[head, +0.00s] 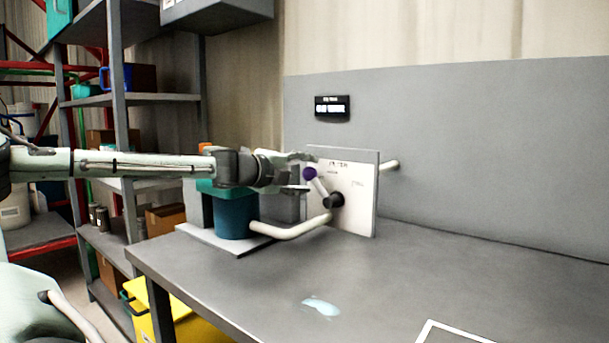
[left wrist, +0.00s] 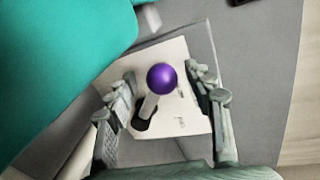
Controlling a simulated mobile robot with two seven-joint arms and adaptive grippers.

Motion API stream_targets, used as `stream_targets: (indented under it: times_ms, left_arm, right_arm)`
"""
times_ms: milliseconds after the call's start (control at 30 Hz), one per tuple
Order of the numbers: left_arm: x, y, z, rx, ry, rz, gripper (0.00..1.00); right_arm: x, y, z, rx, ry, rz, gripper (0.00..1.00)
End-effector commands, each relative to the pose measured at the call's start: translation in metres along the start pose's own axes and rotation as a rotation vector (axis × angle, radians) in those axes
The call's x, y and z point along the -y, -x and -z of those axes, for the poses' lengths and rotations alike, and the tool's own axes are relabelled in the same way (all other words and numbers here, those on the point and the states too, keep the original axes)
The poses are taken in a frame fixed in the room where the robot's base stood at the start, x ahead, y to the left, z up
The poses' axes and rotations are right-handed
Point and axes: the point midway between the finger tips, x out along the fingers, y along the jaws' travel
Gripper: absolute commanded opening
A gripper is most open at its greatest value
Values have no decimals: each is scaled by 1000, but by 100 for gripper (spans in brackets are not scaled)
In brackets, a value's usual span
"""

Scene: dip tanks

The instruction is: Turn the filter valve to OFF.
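The filter valve is a lever with a purple knob (head: 309,174) and a black hub (head: 334,200) on an upright white panel (head: 358,200). The lever points up and left from the hub. The panel's small lettering is too blurred to read fully. My left gripper (head: 304,157) is at the knob's upper left. In the left wrist view its fingers stand apart, with the purple knob (left wrist: 162,78) between them and a visible gap on each side. The gripper is open and holds nothing. My right gripper is not in view.
A teal canister (head: 235,215) with a pale hose (head: 292,229) stands left of the panel, under my left arm. A dark display (head: 332,106) hangs on the wall. A light-blue puddle (head: 321,306) lies on the grey table (head: 400,270), whose front is otherwise mostly clear.

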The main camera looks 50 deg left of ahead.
Motion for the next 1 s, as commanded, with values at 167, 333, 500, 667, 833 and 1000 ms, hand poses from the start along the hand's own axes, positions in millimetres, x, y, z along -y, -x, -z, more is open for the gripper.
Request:
stream_targets:
  times_ms: [167,333,500,667,833,1000]
  left_arm:
    - [1,0,0,0,-1,1,52]
    - [8,2,-3,3,-4,-1,52]
    - [34,8,-8,6,-9,-2,52]
    - [65,14,-14,6,-10,-2,52]
    - [88,18,-17,3,-5,-1,52]
    - [97,20,-17,1,-2,0,52]
  right_arm:
    - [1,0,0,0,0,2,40]
    - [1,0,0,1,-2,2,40]
    - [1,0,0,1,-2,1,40]
    - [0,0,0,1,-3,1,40]
    - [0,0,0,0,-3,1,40]
    - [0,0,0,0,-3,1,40]
